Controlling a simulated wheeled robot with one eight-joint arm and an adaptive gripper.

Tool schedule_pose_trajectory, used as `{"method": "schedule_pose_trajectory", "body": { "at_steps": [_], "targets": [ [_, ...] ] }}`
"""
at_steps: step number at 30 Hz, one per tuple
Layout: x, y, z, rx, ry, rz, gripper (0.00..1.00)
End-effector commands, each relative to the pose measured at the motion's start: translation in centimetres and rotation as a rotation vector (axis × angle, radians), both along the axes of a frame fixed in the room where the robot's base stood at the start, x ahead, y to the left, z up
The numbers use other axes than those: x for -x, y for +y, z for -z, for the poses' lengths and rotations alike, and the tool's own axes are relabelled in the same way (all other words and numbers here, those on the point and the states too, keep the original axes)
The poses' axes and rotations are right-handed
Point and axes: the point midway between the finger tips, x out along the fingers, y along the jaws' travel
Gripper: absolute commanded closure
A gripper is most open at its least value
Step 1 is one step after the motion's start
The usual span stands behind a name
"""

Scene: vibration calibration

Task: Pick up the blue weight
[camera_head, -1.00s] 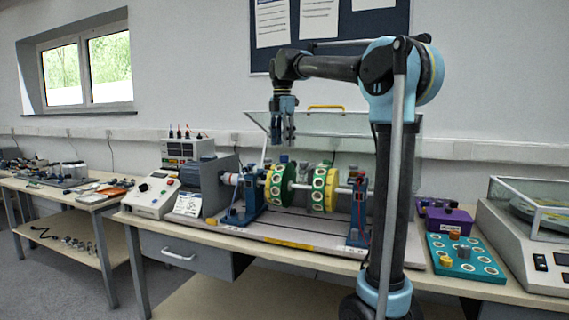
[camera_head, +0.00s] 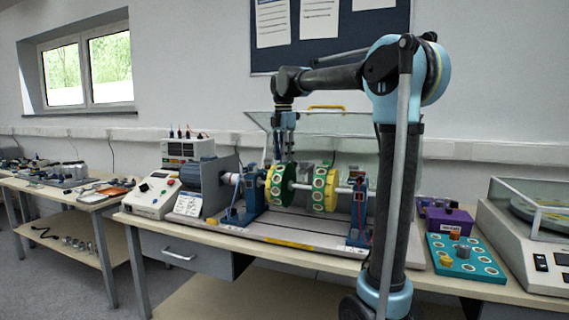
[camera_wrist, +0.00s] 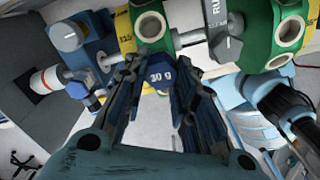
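The blue weight (camera_wrist: 160,75) is marked "30 g" and shows in the wrist view between the tips of my gripper (camera_wrist: 161,80). The two dark fingers stand on either side of it. They look open, with a narrow gap at the sides; contact cannot be made out clearly. In the head view my gripper (camera_head: 285,145) points straight down, just above and behind the green disc (camera_head: 280,184) of the rotor rig. The blue weight cannot be picked out in the head view.
Blue bearing stands (camera_head: 243,196) hold the shaft. A clear raised cover (camera_head: 345,123) stands behind. A teal tray (camera_head: 467,262) with weights lies at the right.

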Motion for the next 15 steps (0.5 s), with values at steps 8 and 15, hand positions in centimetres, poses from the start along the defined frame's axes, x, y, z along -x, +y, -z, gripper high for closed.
{"method": "schedule_pose_trajectory", "body": {
  "at_steps": [8,15],
  "targets": [
    [0.0,0.0,0.0,0.0,0.0,0.0,0.91],
    [0.0,0.0,-1.9,0.0,0.0,0.0,0.91]
  ]
}}
